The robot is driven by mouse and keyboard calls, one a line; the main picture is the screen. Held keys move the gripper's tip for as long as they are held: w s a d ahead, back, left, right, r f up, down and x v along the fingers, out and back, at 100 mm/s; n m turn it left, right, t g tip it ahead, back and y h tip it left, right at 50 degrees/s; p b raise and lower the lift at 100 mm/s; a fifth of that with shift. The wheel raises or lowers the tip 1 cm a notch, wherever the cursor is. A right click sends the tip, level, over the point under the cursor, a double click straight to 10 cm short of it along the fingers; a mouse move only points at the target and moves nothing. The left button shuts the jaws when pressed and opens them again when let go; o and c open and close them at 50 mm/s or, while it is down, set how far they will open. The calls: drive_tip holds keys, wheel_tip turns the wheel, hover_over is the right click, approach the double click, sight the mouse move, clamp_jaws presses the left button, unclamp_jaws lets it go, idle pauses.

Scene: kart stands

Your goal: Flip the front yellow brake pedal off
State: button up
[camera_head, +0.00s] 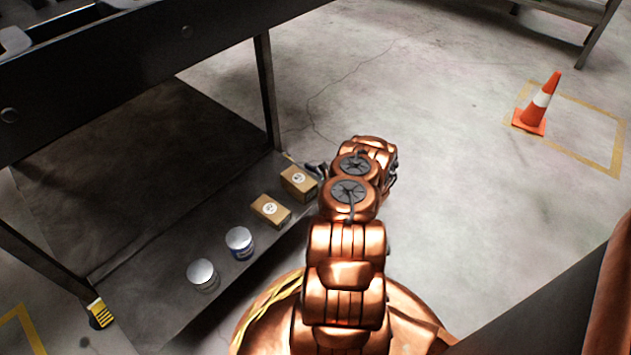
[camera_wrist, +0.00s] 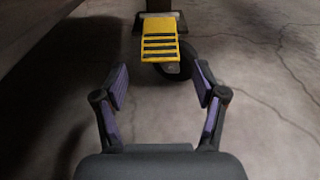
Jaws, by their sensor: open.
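A yellow brake pedal (camera_wrist: 160,40) with black stripes shows in the wrist view, at the foot of a dark leg and over a dark caster wheel (camera_wrist: 174,70). My gripper (camera_wrist: 161,84) is open and empty, its two fingers spread to either side below the pedal. The pedal lies beyond the fingertips, roughly centred between them, with no contact visible. In the head view, my gripper (camera_head: 313,168) is mostly hidden behind my copper arm, near the foot of the stand's far leg. Another yellow striped pedal (camera_head: 98,312) is at the near-left leg.
A dark stand (camera_head: 150,75) has a lower shelf (camera_head: 150,285) holding two boxes (camera_head: 298,182) (camera_head: 270,210) and two cans (camera_head: 239,241) (camera_head: 202,274) near its edge, beside my arm. An orange cone (camera_head: 540,105) stands at the right. The concrete floor between is clear.

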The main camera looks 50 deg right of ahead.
drive_tip(key=s+r, duration=0.1)
drive_tip(key=s, duration=0.7)
drive_tip(key=shift+s, duration=0.15)
